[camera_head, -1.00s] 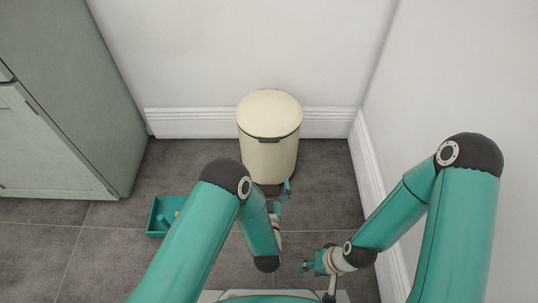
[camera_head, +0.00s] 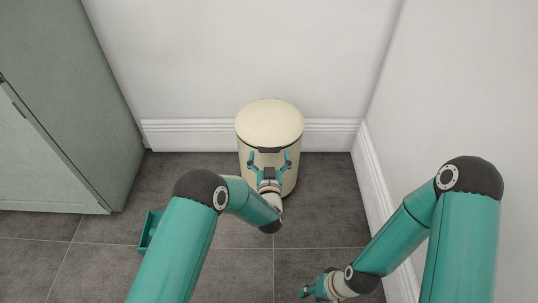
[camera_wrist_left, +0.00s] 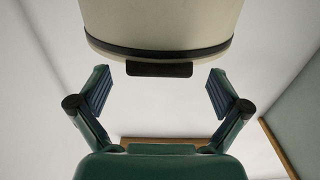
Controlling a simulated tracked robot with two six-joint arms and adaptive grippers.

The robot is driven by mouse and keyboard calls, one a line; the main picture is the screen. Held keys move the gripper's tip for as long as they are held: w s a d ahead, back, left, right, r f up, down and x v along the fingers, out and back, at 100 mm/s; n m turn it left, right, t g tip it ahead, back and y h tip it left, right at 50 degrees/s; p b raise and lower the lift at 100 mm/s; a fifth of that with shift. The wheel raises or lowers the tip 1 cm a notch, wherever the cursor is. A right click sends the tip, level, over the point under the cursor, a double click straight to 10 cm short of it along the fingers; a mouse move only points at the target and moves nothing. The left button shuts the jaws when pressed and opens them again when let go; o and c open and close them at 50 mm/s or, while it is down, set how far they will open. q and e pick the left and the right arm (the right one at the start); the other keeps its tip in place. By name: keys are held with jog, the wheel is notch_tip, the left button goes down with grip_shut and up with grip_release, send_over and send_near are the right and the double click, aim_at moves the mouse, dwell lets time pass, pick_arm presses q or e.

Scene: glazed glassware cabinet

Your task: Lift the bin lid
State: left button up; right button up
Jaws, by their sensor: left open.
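The cream bin stands upright on the floor against the back wall, its round lid (camera_head: 270,122) closed. A dark tab (camera_head: 270,150) sticks out at the lid's front edge; it also shows in the left wrist view (camera_wrist_left: 159,70). My left gripper (camera_head: 269,161) is open in front of the bin, just below the tab. In the left wrist view its two fingers (camera_wrist_left: 160,92) stand wide apart, one on each side of the tab, with nothing between them. My right gripper (camera_head: 308,291) is low at the bottom of the head view, away from the bin; its fingers are too small to read.
A teal tray (camera_head: 147,232) lies on the floor at left, partly hidden by my left arm. A grey-green cabinet (camera_head: 60,110) stands at left. White walls with skirting (camera_head: 190,134) close the corner behind and at right. Floor beside the bin is clear.

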pick_arm(q)
jog(key=shift+w, duration=1.05)
